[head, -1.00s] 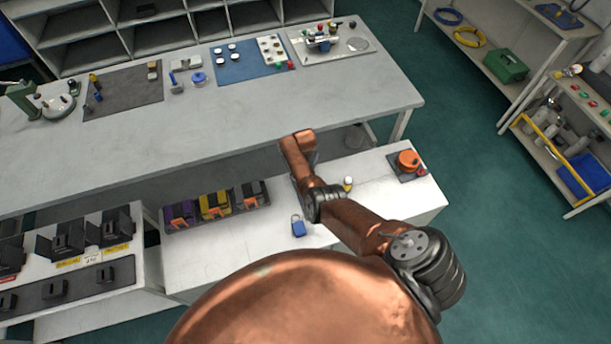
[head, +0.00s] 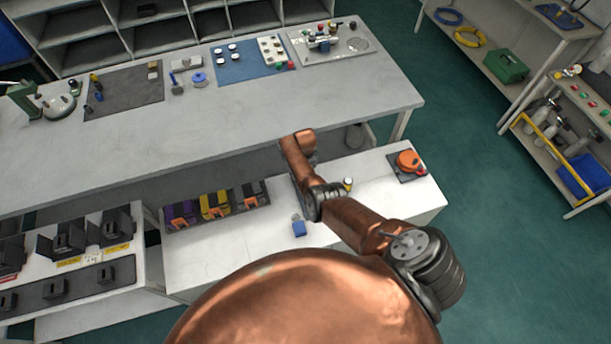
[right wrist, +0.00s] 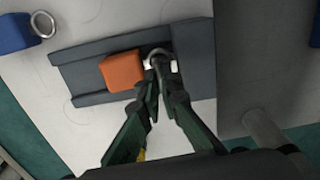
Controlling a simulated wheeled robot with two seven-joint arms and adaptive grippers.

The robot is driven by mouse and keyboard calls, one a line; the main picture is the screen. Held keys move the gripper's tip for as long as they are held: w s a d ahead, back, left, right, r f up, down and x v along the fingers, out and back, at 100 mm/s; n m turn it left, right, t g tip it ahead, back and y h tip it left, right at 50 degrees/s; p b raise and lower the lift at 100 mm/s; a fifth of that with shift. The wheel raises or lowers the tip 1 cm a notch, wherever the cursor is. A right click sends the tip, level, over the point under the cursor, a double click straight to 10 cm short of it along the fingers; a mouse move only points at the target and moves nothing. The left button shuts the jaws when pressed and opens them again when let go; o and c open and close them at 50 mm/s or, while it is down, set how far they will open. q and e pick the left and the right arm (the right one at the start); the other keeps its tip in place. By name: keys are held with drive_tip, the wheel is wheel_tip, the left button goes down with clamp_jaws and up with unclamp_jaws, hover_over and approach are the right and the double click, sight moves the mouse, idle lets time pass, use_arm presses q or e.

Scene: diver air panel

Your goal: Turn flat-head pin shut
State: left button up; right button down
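I cannot make out a flat-head pin for certain in either view. In the right wrist view, the fingertips of my right gripper (right wrist: 162,72) are close together at a curved silver metal piece (right wrist: 158,52). This piece is beside an orange block (right wrist: 122,72) in a dark grey holder (right wrist: 75,72). The fingers hide part of the metal piece, so I cannot tell whether they grip it. In the head view my right arm hides its own gripper. My left gripper is in neither view.
A blue padlock-like block (head: 299,229) lies on the low white bench (head: 240,245), near a bin row with a yellow bin (head: 214,206). An orange round item (head: 408,159) is at the bench's right end. The long grey table (head: 230,130) has clear room in front.

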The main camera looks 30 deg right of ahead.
drive_tip(key=shift+w+d+r+m, duration=0.2)
drive_tip(key=shift+w+r+m, duration=0.1)
drive_tip(key=shift+r+m, duration=0.1)
drive_tip(key=c, duration=2.3)
unclamp_jaws()
drive_tip(key=shift+s, duration=0.15)
drive_tip(key=shift+o, duration=0.7)
drive_tip(key=shift+s+a+f, duration=0.1)
drive_tip(key=shift+a+f, duration=0.05)
drive_tip(key=shift+f, duration=0.1)
drive_tip(key=shift+r, duration=0.1)
wheel_tip(320, 180, up, 12)
